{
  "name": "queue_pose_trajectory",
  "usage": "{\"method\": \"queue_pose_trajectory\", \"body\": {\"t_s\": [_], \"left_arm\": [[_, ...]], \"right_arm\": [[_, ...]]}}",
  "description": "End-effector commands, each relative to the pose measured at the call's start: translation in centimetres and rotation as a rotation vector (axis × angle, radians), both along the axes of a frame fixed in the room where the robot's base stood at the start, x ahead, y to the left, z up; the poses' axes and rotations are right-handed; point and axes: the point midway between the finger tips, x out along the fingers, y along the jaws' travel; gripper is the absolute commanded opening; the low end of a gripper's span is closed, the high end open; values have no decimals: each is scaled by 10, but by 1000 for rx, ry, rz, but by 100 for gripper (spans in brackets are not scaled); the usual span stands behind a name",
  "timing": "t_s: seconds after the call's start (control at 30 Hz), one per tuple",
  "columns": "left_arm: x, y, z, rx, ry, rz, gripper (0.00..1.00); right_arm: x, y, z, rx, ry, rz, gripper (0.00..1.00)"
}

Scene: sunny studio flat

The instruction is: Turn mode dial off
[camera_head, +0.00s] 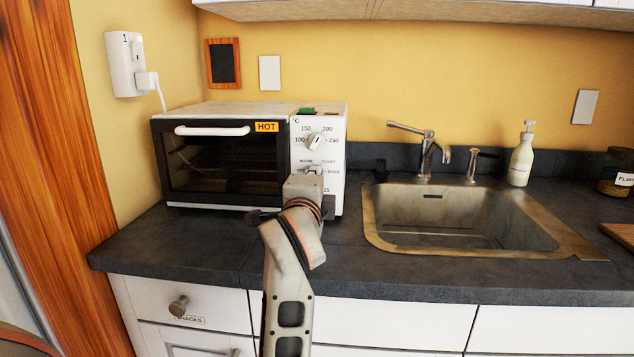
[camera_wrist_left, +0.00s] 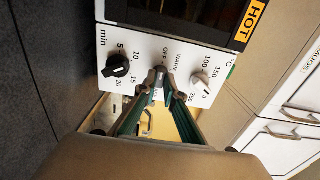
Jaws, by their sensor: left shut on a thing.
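The toaster oven (camera_head: 215,108) stands on the counter at the left, with its control panel on the right side of its front. My left gripper (camera_wrist_left: 160,82) is in front of the panel, with its fingers closed together on the middle knob, the mode dial (camera_wrist_left: 160,72). "OFF" is printed beside this dial in the left wrist view. The fingers cover much of the dial, so its exact pointing is hard to tell. In the head view my left gripper (camera_head: 310,182) hides the lower panel. My right gripper is not in view.
The temperature dial (camera_wrist_left: 204,92) and black timer knob (camera_wrist_left: 116,67) flank the mode dial closely. The oven door handle (camera_head: 212,131) is to its left. A sink (camera_head: 460,220) with a faucet (camera_head: 427,150) is to the right.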

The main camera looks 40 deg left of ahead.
Motion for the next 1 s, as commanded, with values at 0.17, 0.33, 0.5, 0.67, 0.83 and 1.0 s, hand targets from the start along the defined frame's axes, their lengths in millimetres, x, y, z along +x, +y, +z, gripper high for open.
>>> {"method": "queue_pose_trajectory", "body": {"t_s": [0.17,0.33,0.5,0.67,0.83,1.0], "left_arm": [[0,0,-1,-14,-5,0,0],[0,0,-1,-15,-7,0,0],[0,0,-1,-14,-6,0,15],[0,0,-1,-13,-6,0,26],[0,0,0,-12,-6,0,26],[-7,-5,0,-13,-8,-2,26]], "right_arm": [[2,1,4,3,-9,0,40],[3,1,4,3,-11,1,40],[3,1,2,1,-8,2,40],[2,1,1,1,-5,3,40],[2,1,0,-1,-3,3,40],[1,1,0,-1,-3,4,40]]}}
